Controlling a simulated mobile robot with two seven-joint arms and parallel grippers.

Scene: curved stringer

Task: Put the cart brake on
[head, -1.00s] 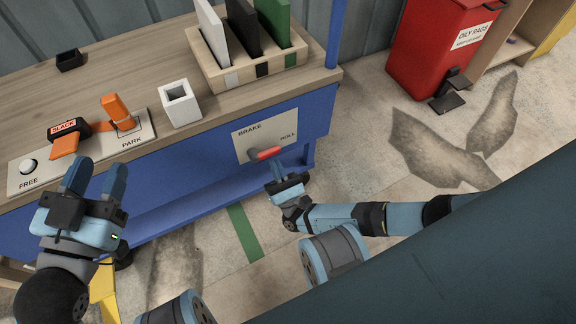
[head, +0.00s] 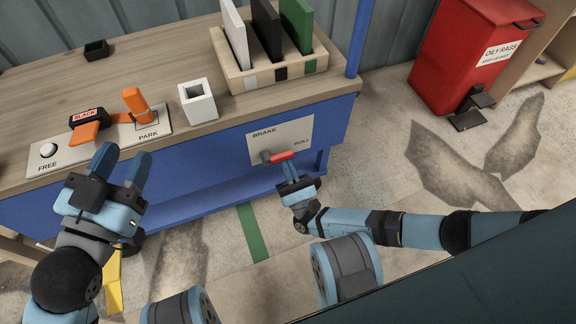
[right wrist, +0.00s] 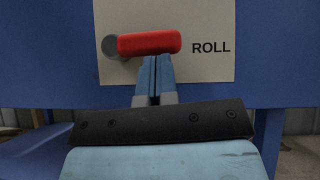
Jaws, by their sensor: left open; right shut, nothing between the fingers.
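The brake lever (head: 281,156) has a red handle and a grey pivot, on a white plate (head: 300,133) fixed to the blue front of the cart. The plate reads BRAKE at left and ROLL at right. The handle points right, toward ROLL; it also shows in the right wrist view (right wrist: 150,42). My right gripper (head: 289,167) is shut and empty, its fingertips just below the handle; I cannot tell whether they touch it. My left gripper (head: 122,155) is open and empty, in front of the cart's left part.
On the cart top are an orange lever (head: 136,104) at PARK, a black SLACK block (head: 90,117), a white square holder (head: 197,101) and a wooden rack (head: 277,75) with upright boards. A red bin (head: 470,60) stands at right. Floor between is clear.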

